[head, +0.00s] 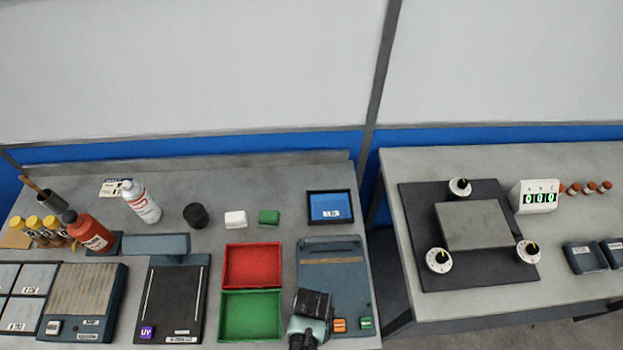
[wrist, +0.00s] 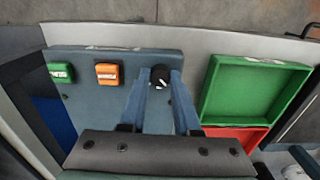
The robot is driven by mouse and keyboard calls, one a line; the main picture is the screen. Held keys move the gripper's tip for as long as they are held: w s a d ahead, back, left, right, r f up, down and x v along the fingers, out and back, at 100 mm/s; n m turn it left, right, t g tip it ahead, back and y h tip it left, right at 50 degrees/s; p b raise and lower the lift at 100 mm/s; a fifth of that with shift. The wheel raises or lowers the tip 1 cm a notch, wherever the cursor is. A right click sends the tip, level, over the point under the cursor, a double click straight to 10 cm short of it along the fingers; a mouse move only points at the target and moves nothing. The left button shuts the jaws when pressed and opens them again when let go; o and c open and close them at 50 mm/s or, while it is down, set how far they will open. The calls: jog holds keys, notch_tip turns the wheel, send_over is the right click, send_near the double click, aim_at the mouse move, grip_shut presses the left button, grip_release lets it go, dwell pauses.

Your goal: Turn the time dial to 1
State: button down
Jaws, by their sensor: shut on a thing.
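The time dial (wrist: 160,71) is a small black knob with a white pointer mark, on the blue-grey device (wrist: 112,115). The pointer runs at a slant; the scale numbers around it cannot be read. My gripper (wrist: 161,81) has its two blue fingers on either side of the dial, shut on it. In the head view my gripper (head: 303,338) is over the front left corner of the device (head: 335,280) and hides the dial.
An orange button (wrist: 108,74) and a green button (wrist: 61,73) sit beside the dial. A green tray (head: 250,315) and a red tray (head: 252,266) lie left of the device in the head view. A small blue screen (head: 330,205) stands behind it.

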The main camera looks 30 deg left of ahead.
jog(key=shift+n, duration=0.3)
jog(key=c, duration=0.6)
grip_release()
jog(key=shift+r, duration=0.1)
notch_tip(320, 180, up, 13)
jog(key=shift+f, duration=0.1)
dwell(0.6)
